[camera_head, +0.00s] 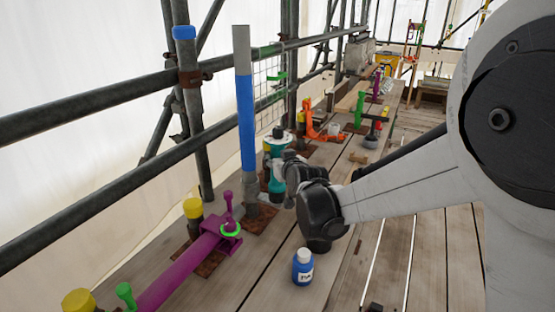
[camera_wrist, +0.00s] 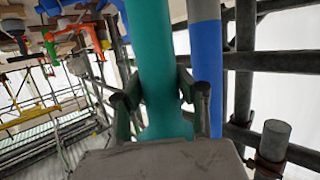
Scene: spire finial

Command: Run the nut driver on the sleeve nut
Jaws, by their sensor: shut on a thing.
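My gripper (camera_head: 284,170) is shut on a teal, round-bodied tool (camera_head: 277,180), which I take to be the nut driver. In the wrist view the teal shaft (camera_wrist: 158,65) runs between the two dark fingers of my gripper (camera_wrist: 162,92). An upright pole with a grey top and a blue band (camera_head: 246,120) stands just left of the tool. It also shows in the wrist view (camera_wrist: 208,45), close beside the teal shaft. The pole ends in a dark grey fitting (camera_head: 250,188) on a brown plate. I cannot pick out the sleeve nut for sure; the tool's lower end is unclear.
A purple clamp bar (camera_head: 185,255) with a green ring (camera_head: 230,229) lies at the front left. A small blue bottle (camera_head: 302,268) stands on the planks. Scaffold tubes (camera_head: 95,113) line the left side. Orange and green fixtures (camera_head: 320,127) stand farther back.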

